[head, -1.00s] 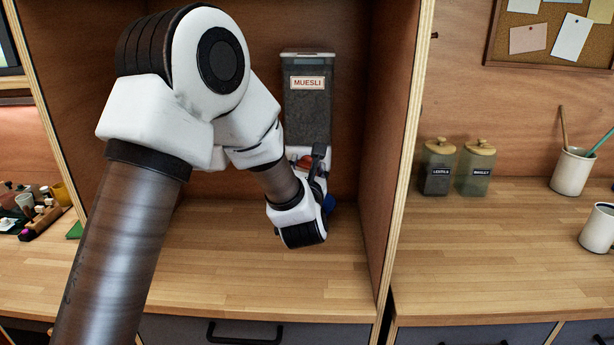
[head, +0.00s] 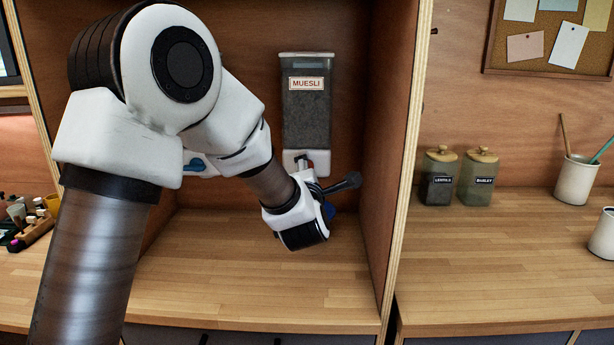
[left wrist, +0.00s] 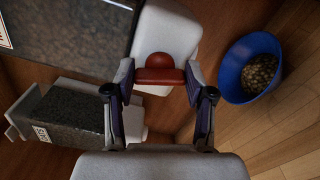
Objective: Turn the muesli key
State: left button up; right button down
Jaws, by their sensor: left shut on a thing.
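The muesli dispenser (head: 306,115), a clear box with a "MUESLI" label and a white base (head: 292,157), is on the back wall of the cubby. Its red key (left wrist: 160,76), a bar with a round knob, shows clearly in the left wrist view. My left gripper (left wrist: 160,88) is shut on the key, with a finger on each end of the bar. In the head view my wrist mostly hides the key. A blue bowl (left wrist: 248,67) below the dispenser holds brownish pieces; in the head view only a bit of it shows behind my wrist. My right gripper is out of view.
A second dispenser (left wrist: 85,120) with dark contents is beside it in the left wrist view. The cubby's side panel (head: 395,160) stands close to the right. Beyond it are two jars (head: 438,177) and a utensil cup (head: 575,180). The cubby counter in front is clear.

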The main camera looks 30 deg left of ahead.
pick_arm(q)
jog(key=m+p, duration=0.1)
jog(key=m, duration=0.6)
jog(key=m+p, duration=0.2)
jog(key=m, duration=0.5)
jog(key=m+p, duration=0.2)
jog(key=m, duration=0.5)
jog(key=shift+s+a+f, duration=0.1)
jog(key=shift+a+f, duration=0.05)
jog(key=shift+f, duration=0.1)
jog(key=shift+m, duration=0.3)
jog(key=o, duration=1.2)
jog(key=shift+c, duration=0.2)
